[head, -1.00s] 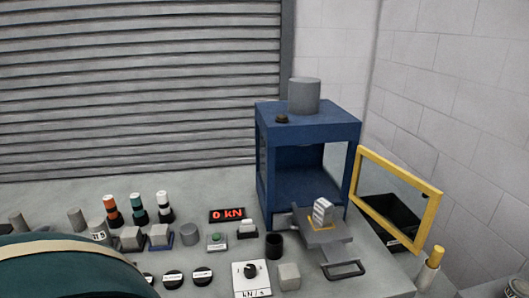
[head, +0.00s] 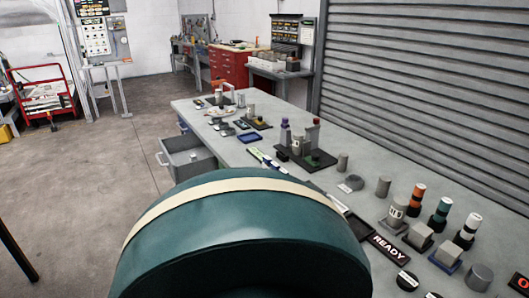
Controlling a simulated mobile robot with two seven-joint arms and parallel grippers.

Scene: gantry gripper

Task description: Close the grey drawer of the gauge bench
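The grey drawer (head: 190,158) stands pulled out from the left side of the long grey bench (head: 345,215), with its open top and inside showing. A handle (head: 165,159) is on its outer left face. Nothing touches the drawer in this view. A large rounded teal part of my own body with a cream stripe fills the lower middle and hides the bench side nearest me. Neither of my grippers is in view, so whether they are open or shut does not show.
Clear concrete floor (head: 95,190) lies left of the drawer. A red cart (head: 42,95) stands further left. Gauges, blocks and a dark stand (head: 306,157) cover the bench top. A red tool cabinet (head: 228,67) is at the back, and a shutter (head: 430,85) is at right.

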